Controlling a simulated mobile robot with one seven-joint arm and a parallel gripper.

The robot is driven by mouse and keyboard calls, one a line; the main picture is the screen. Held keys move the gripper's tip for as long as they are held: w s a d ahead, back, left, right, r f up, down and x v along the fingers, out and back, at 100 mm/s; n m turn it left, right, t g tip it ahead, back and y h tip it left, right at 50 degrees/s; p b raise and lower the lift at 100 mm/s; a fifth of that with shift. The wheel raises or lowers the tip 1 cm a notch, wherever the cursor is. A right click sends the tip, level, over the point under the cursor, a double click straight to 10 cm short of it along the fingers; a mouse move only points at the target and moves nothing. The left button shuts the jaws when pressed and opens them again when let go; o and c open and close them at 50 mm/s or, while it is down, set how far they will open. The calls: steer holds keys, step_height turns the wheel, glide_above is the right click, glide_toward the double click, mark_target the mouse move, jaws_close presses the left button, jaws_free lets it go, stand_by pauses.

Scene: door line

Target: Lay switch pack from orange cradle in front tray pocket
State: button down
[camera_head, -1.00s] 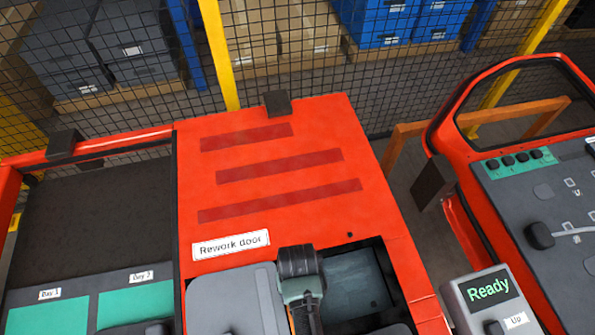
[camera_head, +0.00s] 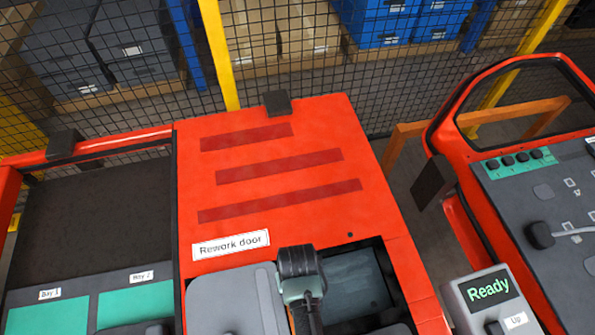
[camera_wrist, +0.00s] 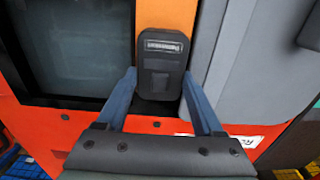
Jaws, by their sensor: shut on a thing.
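The switch pack (camera_wrist: 160,62) is a dark block with a pale label strip, in the upper middle of the wrist view. It is against an orange strip (camera_wrist: 166,14), which looks like the cradle; I cannot tell whether they touch. My gripper (camera_wrist: 160,80) has its blue fingers on either side of the pack and is shut on it. In the head view my dark wrist (camera_head: 298,262) is at the bottom centre, over the rework door; fingers and pack are hidden there. I cannot make out the front tray pocket.
The red rework door (camera_head: 280,130) has a recessed dark opening (camera_head: 365,280) right of my wrist and a grey panel (camera_head: 235,305) left of it. Teal bays (camera_head: 135,305) lie at lower left. A "Ready" box (camera_head: 487,292) stands at lower right.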

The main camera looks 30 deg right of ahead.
steer(key=shift+r+p, duration=0.45)
steer(key=shift+p, duration=0.05)
steer(key=c, duration=0.5)
jaws_free()
jaws_close()
steer(key=shift+r, duration=0.1)
step_height(320, 180, up, 12)
steer(key=p, duration=1.3)
steer(key=shift+r, duration=0.15)
